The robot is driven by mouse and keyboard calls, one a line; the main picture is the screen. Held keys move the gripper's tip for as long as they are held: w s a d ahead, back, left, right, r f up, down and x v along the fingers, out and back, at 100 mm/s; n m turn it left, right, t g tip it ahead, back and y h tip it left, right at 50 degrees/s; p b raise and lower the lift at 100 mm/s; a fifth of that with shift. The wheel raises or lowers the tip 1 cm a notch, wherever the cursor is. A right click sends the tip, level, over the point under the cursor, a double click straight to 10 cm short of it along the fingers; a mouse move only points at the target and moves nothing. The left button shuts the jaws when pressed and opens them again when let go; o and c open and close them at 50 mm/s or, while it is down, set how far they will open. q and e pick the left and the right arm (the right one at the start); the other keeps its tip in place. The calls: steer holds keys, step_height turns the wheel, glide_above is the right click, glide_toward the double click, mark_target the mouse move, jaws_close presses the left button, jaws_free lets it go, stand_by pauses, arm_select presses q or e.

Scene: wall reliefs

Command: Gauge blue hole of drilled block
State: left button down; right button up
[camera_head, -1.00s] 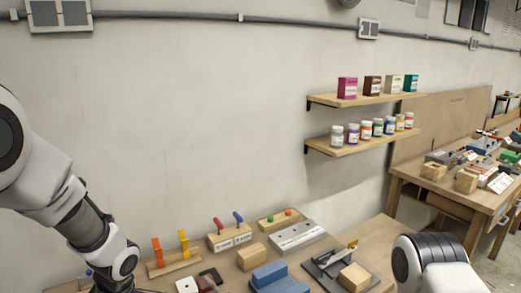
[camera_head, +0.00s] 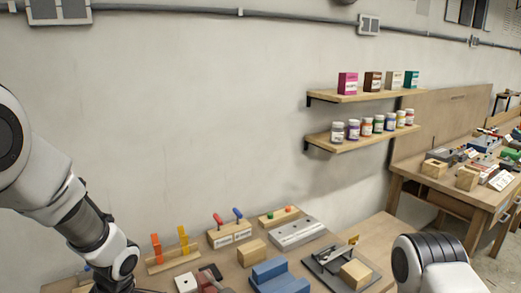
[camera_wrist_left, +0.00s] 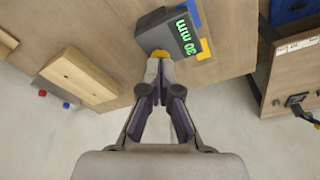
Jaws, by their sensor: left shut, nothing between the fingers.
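In the left wrist view my left gripper (camera_wrist_left: 158,66) is shut and empty. Its fingertips are close to a dark grey box (camera_wrist_left: 160,32) with a green "30 mm" display and blue and yellow patches; I cannot tell whether they touch it. In the head view a long grey block (camera_head: 297,233) with small dark spots on top may be the drilled block; no blue hole can be made out.
A wooden stand with orange and yellow uprights (camera_head: 171,262), a blue block (camera_head: 277,277), a wooden block (camera_head: 252,251) and a dark tray (camera_head: 333,271) crowd the bench. Shelves with jars (camera_head: 366,127) and boxes hang on the wall. A second bench stands right.

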arm_select(q)
steer(key=shift+r+p, duration=2.3)
steer(key=shift+r, duration=1.25)
